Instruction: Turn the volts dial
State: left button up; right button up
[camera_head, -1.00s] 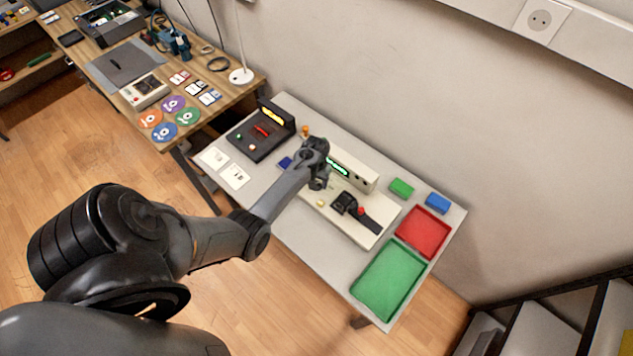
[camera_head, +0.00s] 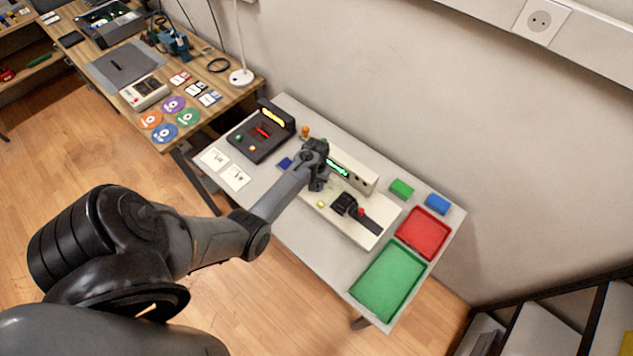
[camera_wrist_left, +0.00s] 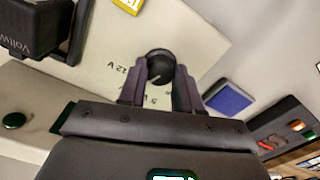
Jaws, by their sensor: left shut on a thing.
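The volts dial (camera_wrist_left: 160,63) is a round black knob with a pale pointer line on a cream panel (camera_wrist_left: 108,60) in the left wrist view. The panel has printed marks beside the dial, including "12 V". My left gripper (camera_wrist_left: 161,82) is shut on the dial, one finger on each side. In the head view my left gripper (camera_head: 318,184) is over the left part of the cream unit (camera_head: 352,229), and it hides the dial there. My right gripper is not in view.
A black slider or lever (camera_head: 345,203) and a red knob (camera_head: 361,211) are on the unit's right part. A dark box (camera_head: 262,148) and a blue square (camera_head: 285,163) lie left of it. Red (camera_head: 445,248) and green (camera_head: 366,308) trays sit at the table's right.

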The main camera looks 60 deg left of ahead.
pick_arm(q)
jog(key=m+p, duration=0.2)
jog(key=m, duration=0.1)
jog(key=shift+r+m, duration=0.15)
jog(key=shift+m, duration=0.15)
jog(key=m+p, duration=0.1)
jog(key=m, duration=0.2)
jog(key=shift+m+p, duration=0.3)
jog(key=shift+p, duration=0.1)
jog(key=shift+m, duration=0.7)
jog(key=o, duration=1)
jog(key=shift+o, duration=0.2)
